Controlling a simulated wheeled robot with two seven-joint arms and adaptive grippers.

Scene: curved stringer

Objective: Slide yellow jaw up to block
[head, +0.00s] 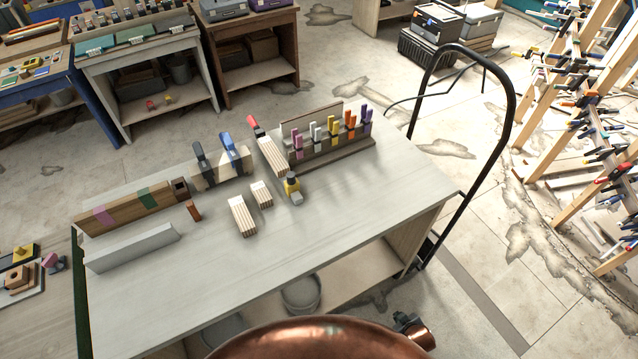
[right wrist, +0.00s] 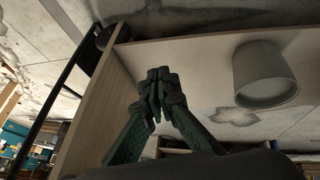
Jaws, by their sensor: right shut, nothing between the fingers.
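The yellow jaw (head: 292,186) sits on the pale cart top in the head view, with a light grey piece at its lower end. It is near the front end of a long striped wooden block (head: 272,157); I cannot tell whether they touch. A red handle (head: 253,122) shows at the block's far end. Two shorter striped blocks, one larger (head: 242,217) and one smaller (head: 262,195), lie to the left of the jaw. My right gripper (right wrist: 158,85) is shut and empty in the right wrist view, below the cart top and away from the jaw. My left gripper is out of view.
A rack of coloured clamps (head: 332,132) stands behind the jaw. Wooden and grey bars (head: 130,248) lie at left. The front right of the cart top (head: 370,195) is clear. A black push handle (head: 512,90) rises at right. A grey bucket (right wrist: 265,75) is near my right gripper.

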